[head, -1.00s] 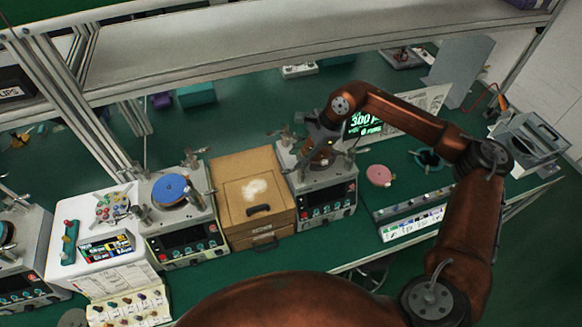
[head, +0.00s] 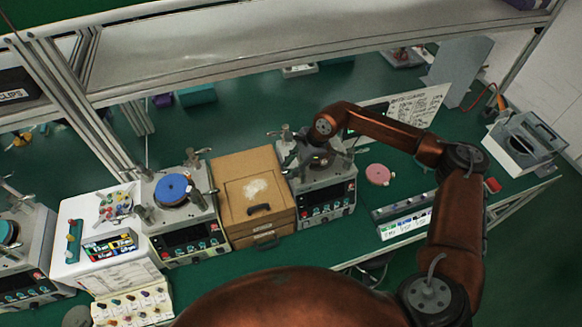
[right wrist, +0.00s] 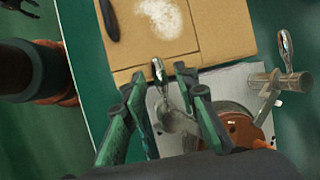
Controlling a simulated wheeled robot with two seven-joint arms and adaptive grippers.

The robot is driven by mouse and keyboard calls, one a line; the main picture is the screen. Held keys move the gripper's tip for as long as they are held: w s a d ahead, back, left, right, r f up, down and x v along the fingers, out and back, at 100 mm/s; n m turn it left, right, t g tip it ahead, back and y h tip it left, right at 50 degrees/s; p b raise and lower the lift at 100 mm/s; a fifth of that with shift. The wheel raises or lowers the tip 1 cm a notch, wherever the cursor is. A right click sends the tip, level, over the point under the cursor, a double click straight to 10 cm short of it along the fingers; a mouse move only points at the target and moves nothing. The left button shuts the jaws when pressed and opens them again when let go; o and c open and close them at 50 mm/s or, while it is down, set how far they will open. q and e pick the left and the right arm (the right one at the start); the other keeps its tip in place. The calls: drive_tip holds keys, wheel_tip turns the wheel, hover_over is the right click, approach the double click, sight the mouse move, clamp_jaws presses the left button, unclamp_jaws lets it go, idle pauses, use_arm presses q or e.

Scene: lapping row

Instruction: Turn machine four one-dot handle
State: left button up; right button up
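The lapping machine under my right arm (head: 326,200) stands just right of the cardboard box, with a dark front panel and metal handles on top. My right gripper (head: 298,158) is over its left side. In the right wrist view, the gripper (right wrist: 163,84) is open, its green fingers either side of a silver handle (right wrist: 158,70) near the box edge. Contact cannot be told. A second silver handle (right wrist: 286,48) stands at the right, beside an orange-brown disc (right wrist: 240,130). No dot marks are readable. My left gripper is not in view.
The cardboard box (head: 232,195) sits close against the machine's left. Another machine with a blue disc (head: 171,189) stands left of it. A pink disc (head: 378,174) and a tray of bottles (head: 405,226) lie to the right. A shelf (head: 250,50) runs above.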

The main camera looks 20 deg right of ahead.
clamp_jaws()
idle(0.4)
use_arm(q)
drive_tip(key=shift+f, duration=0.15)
